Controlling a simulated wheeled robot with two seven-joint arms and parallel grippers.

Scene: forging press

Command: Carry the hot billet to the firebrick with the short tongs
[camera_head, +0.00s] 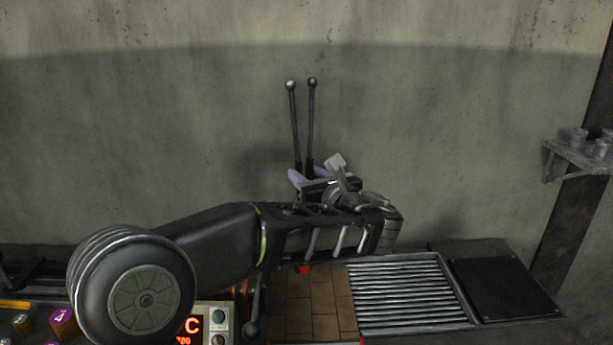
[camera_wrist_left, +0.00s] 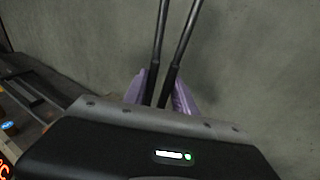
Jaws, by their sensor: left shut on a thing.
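My left gripper (camera_head: 306,178) is shut on the short tongs (camera_head: 311,120), whose two dark, ball-ended handles stand nearly upright above it. In the left wrist view the handles (camera_wrist_left: 175,55) rise between the purple finger pads of the gripper (camera_wrist_left: 160,92). The tongs' jaws are hidden behind my arm in the head view. A small bright red piece (camera_head: 305,269), possibly the hot billet, shows just below my forearm; I cannot tell whether the tongs grip it. Tan brick paving (camera_head: 325,310), possibly the firebrick, lies below it. My right gripper is not in view.
A ribbed metal grate (camera_head: 408,292) and a dark plate (camera_head: 505,287) lie to the right of the bricks. A control box (camera_head: 213,322) with a red display and a ball-ended lever (camera_head: 253,327) stand front left. A wall shelf (camera_head: 577,156) holds small cups.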

